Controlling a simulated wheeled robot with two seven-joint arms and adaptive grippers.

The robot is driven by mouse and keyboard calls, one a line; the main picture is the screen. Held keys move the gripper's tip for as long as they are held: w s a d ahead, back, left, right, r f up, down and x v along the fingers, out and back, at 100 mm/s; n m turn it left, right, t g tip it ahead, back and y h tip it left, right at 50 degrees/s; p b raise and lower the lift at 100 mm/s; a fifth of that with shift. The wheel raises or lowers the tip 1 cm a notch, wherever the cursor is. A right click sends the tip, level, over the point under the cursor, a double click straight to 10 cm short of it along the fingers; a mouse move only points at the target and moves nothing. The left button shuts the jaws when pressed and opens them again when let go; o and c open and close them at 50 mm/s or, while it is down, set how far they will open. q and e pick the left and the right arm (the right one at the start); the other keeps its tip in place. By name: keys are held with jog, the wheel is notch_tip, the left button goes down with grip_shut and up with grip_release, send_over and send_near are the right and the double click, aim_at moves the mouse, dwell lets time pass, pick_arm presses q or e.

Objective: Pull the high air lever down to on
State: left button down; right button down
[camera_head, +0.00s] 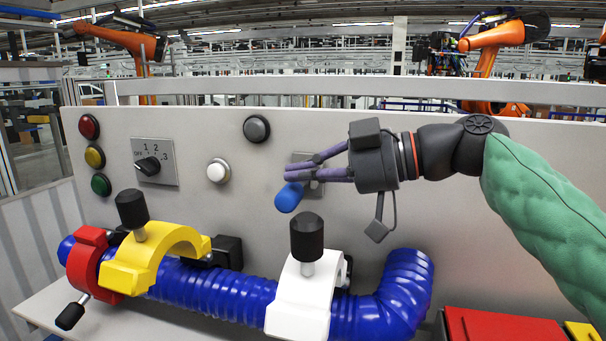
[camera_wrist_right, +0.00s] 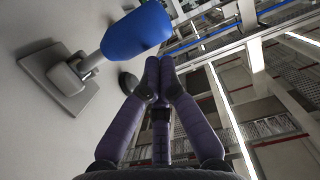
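The air lever has a blue handle (camera_head: 288,197) on a grey mounting plate (camera_head: 313,190) on the panel. The handle sticks out from the panel, tilted down and left in the head view. It also shows in the wrist view as a blue grip (camera_wrist_right: 137,33) on a grey stem and plate (camera_wrist_right: 60,85). My right gripper (camera_head: 289,180) has purple fingers, which partly cover the plate. Its fingertips (camera_wrist_right: 159,65) are together with nothing between them, close beside the handle and just above it in the head view. Contact cannot be told. My left gripper is not in view.
The panel (camera_head: 330,120) carries a rotary switch (camera_head: 148,166), a white button (camera_head: 218,171) and a grey button (camera_head: 256,129). Below are a blue hose (camera_head: 220,292) with yellow (camera_head: 150,260) and white (camera_head: 300,300) clamps, whose black knobs stick up. A red box (camera_head: 500,325) lies lower right.

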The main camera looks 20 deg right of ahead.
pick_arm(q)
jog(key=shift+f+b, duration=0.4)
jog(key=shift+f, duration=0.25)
pick_arm(e)
jog(key=shift+f+n, duration=0.25)
jog(key=shift+n, duration=0.05)
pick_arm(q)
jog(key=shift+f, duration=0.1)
